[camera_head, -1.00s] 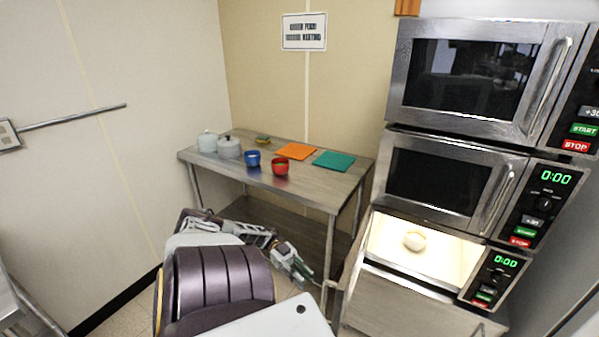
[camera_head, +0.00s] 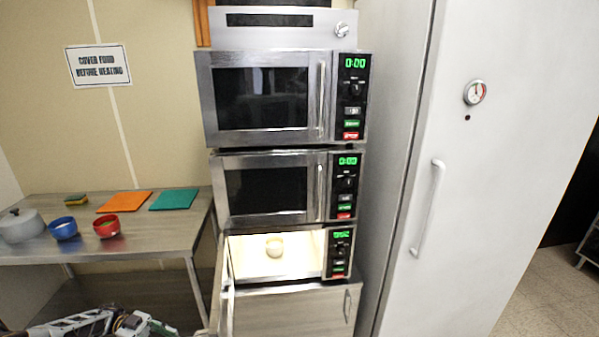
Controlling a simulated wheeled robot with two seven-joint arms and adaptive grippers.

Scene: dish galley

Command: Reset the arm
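My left gripper (camera_head: 138,324) shows at the bottom left, at the end of an arm that comes in along the lower edge from the left. It is below and in front of the steel table, small and partly cut off by the frame. Whether its fingers are open or shut is not clear. I see nothing plainly held in it. My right gripper is out of view.
Three microwaves are stacked; the bottom one (camera_head: 341,279) is open and lit, with a pale round item (camera_head: 274,246) inside. Its door (camera_head: 228,300) juts forward. The steel table (camera_head: 150,236) bears bowls (camera_head: 107,226), mats and a pot. A white fridge (camera_head: 480,190) stands right.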

